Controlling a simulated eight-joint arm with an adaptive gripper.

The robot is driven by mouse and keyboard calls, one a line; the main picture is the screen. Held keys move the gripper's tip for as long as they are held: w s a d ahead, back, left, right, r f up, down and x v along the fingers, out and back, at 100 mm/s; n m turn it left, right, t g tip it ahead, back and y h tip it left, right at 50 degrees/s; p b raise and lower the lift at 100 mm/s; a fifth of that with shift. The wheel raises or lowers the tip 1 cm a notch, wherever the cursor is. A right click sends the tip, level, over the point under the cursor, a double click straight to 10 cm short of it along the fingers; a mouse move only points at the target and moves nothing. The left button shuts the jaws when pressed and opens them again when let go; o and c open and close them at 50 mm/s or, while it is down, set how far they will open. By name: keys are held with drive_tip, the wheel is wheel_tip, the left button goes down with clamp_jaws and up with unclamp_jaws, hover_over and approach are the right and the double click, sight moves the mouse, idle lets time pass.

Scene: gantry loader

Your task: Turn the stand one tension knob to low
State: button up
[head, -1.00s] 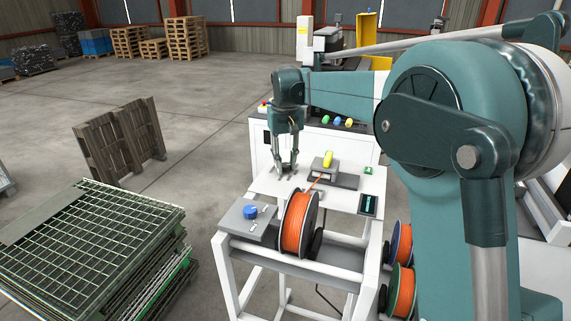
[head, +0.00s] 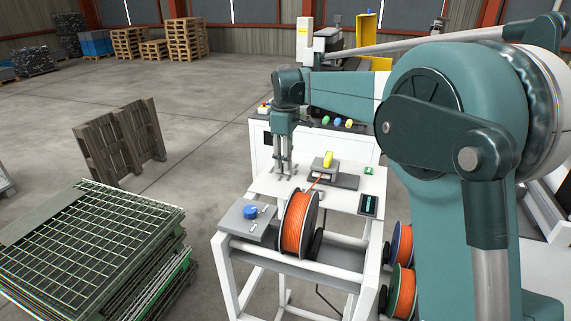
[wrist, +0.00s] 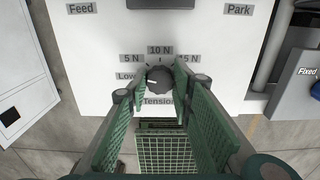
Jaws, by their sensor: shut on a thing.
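The tension knob (wrist: 160,78) is a dark round dial on a white panel (wrist: 110,55), seen in the wrist view. Labels Low, 5 N, 10 N and 15 N arc around it, with Tension below. Its white mark points left, towards the Low label (wrist: 126,77). My gripper (wrist: 165,84) has its two green-padded fingers on either side of the knob and is shut on it. In the head view my gripper (head: 282,170) points straight down at the back left of the white stand top (head: 340,198); the knob cannot be made out there.
An orange spool (head: 296,225), a blue knob (head: 250,212) and a block with a yellow lever (head: 328,160) are on the stand. A small dark display (head: 368,204) is at its right. Stacked green grids (head: 90,240) and a pallet (head: 120,142) stand left.

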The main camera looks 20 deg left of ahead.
drive_tip(key=shift+n, duration=1.2)
drive_tip(key=o, duration=0.9)
drive_tip(key=shift+r, duration=0.1)
drive_tip(key=shift+r, duration=5.9)
drive_tip(key=shift+d, duration=0.1)
